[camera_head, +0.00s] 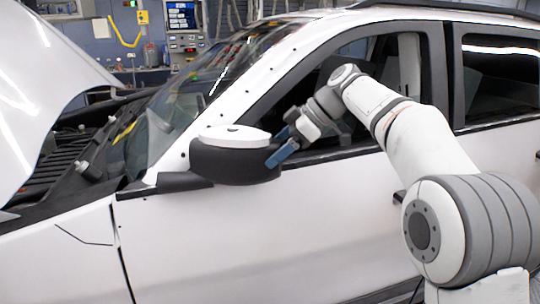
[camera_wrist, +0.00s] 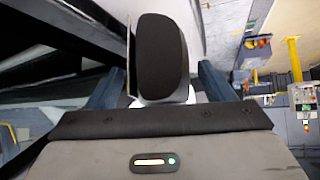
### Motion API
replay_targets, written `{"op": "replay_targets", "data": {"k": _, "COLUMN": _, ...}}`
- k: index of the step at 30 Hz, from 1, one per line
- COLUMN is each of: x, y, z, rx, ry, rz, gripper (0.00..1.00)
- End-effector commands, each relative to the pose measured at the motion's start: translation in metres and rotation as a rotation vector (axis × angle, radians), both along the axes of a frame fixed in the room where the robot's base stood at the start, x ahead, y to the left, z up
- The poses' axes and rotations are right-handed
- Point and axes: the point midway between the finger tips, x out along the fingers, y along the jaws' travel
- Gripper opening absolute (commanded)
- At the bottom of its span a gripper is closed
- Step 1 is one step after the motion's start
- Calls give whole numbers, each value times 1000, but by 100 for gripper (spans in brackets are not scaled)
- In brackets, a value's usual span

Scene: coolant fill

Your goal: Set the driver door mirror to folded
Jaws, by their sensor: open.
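The driver door mirror (camera_head: 232,165) is a black housing with a white cap, on a black base at the front corner of the door window. In the wrist view the dark mirror housing (camera_wrist: 160,58) stands upright between my two blue fingers, with a thin pale edge along its left side. My gripper (camera_head: 277,147) is at the mirror's right end, and it also shows in the wrist view (camera_wrist: 158,78). Its fingers are apart, with a visible gap on each side of the housing. I cannot tell the mirror's exact fold angle.
The white driver door (camera_head: 270,230) and dark side window lie close behind my arm. The raised hood (camera_head: 40,90) is at the left. A control panel (camera_head: 185,30) and a yellow hose (camera_head: 125,38) are at the back wall.

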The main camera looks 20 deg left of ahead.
Motion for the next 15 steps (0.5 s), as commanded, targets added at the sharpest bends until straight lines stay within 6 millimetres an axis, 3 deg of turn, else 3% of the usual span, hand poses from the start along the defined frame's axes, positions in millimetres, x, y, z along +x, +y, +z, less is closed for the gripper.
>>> {"op": "replay_targets", "data": {"k": 6, "x": 10, "y": -23, "z": 26, "rx": 2, "ry": -2, "rz": -1, "gripper": 75}}
{"op": "replay_targets", "data": {"k": 15, "x": 13, "y": -32, "z": 34, "rx": 1, "ry": -1, "rz": 0, "gripper": 75}}
